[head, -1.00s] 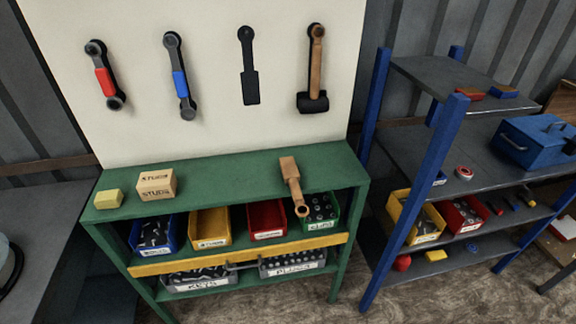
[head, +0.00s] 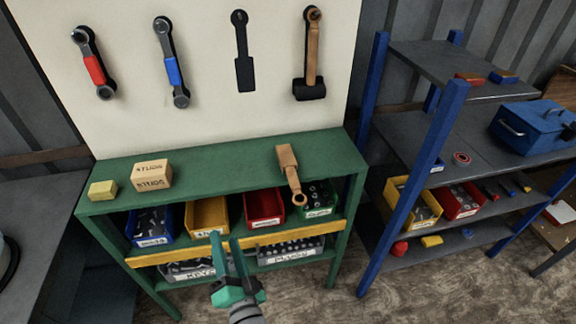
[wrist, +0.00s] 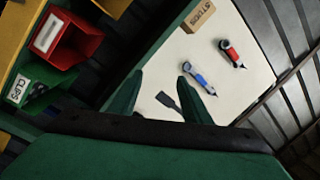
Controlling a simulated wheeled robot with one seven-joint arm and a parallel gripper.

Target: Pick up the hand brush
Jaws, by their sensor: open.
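The hand brush (head: 288,170), a light wooden block with a handle ending in a ringed hole, lies on the right part of the green bench top (head: 228,158). Its handle points toward the front and overhangs the edge above the green bin. My gripper (head: 227,238) is open and empty, in front of the bench, lower and to the left of the brush, apart from it. In the wrist view, the two green fingers (wrist: 160,92) stand apart with the tool board behind them. I cannot make out the brush in the wrist view.
A STUDS box (head: 151,175) and a yellow block (head: 102,190) stand on the bench's left. Bins, including a red one (head: 264,205), sit below. The tool board (head: 205,110) rises behind. A blue-posted rack (head: 430,150) stands right. The bench top's middle is clear.

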